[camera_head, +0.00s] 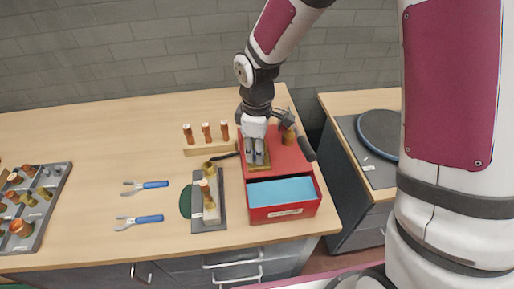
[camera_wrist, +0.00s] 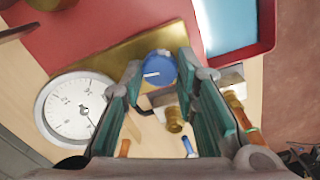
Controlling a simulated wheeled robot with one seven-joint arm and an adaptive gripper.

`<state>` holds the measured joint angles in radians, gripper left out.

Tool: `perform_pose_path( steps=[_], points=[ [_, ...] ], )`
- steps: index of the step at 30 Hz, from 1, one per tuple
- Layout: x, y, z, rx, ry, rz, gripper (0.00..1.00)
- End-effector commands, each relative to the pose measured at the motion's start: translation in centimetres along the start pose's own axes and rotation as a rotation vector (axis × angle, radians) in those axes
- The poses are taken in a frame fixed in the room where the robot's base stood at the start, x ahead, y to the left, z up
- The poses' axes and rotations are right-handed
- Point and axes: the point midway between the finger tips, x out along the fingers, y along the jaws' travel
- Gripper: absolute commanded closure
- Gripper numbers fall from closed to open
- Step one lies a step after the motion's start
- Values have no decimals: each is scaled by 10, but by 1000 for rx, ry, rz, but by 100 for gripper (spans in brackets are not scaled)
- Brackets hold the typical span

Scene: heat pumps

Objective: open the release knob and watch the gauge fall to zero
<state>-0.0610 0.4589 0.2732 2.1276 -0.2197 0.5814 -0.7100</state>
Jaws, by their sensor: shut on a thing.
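The blue round release knob (camera_wrist: 158,68), with a white mark on its face, sits on a brass-coloured block (camera_wrist: 122,52) in the wrist view. My gripper (camera_wrist: 160,75) has its two green-padded fingers on either side of the knob and is shut on it. The white dial gauge (camera_wrist: 62,112) is left of the knob. Its needle is thin and I cannot read the value. In the head view my gripper (camera_head: 255,155) points down over the red toolbox (camera_head: 284,158) and hides the knob there.
The toolbox's drawer (camera_head: 282,212) has a blue lining. A grey stand (camera_head: 222,212) with brass fittings stands left of it. Two blue-handled tools (camera_head: 154,185) and a grey tray of fittings (camera_head: 52,205) lie farther left. Copper-topped pieces (camera_head: 206,132) stand in a wooden rack behind.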

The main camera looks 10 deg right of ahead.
Motion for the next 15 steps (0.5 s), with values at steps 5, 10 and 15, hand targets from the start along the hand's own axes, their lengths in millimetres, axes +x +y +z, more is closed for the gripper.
perform_pose_path(
  steps=[5,10,15],
  points=[
    [-1,0,-1,-66,2,2,100],
    [-1,0,-1,-100,2,2,100],
    [-1,0,-1,-110,2,2,100]
  ],
)
